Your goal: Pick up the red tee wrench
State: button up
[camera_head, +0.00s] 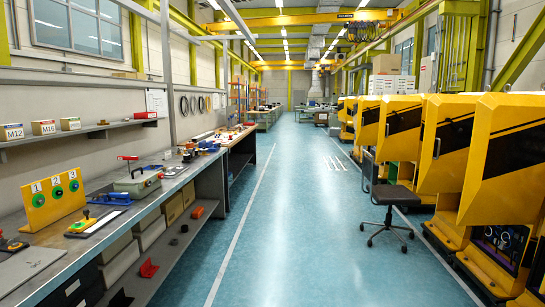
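A red T-shaped piece (127,158), which looks like the red tee wrench, shows on the left workbench (95,252). Its crossbar is on top and a thin stem runs down behind or into a grey-green box (138,183). I cannot tell whether the stem rests in the box or stands behind it. My gripper is not in view, so nothing shows of its state or its distance from the wrench.
A yellow panel numbered 1, 2, 3 (54,201) stands left of the box. A blue item (110,199) lies nearer. A shelf (80,130) with M12 and M16 boxes hangs above. The blue floor aisle (290,210) is clear; an office chair (390,210) and yellow machines (500,165) stand right.

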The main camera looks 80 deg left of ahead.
aim_at(128, 158)
jog(key=u, duration=3.45)
jog(key=i+l+z, duration=0.3)
jog(key=i, duration=0.3)
jog(key=i+l+z, duration=0.3)
jog(key=i, duration=0.35)
jog(key=i+z, duration=0.35)
jog(key=i, duration=0.3)
jog(key=i+l+u, duration=0.15)
jog(key=i, duration=1.7)
jog(key=i+u, duration=0.45)
jog(key=i, duration=0.4)
jog(key=i+u, duration=0.15)
jog(key=u, duration=0.25)
jog(key=i+u, duration=0.15)
jog(key=u, duration=0.2)
jog(key=i+l+u, duration=0.1)
jog(key=u, duration=0.3)
jog(key=i+l+u, duration=0.1)
jog(key=u, duration=0.3)
jog(key=i, duration=0.05)
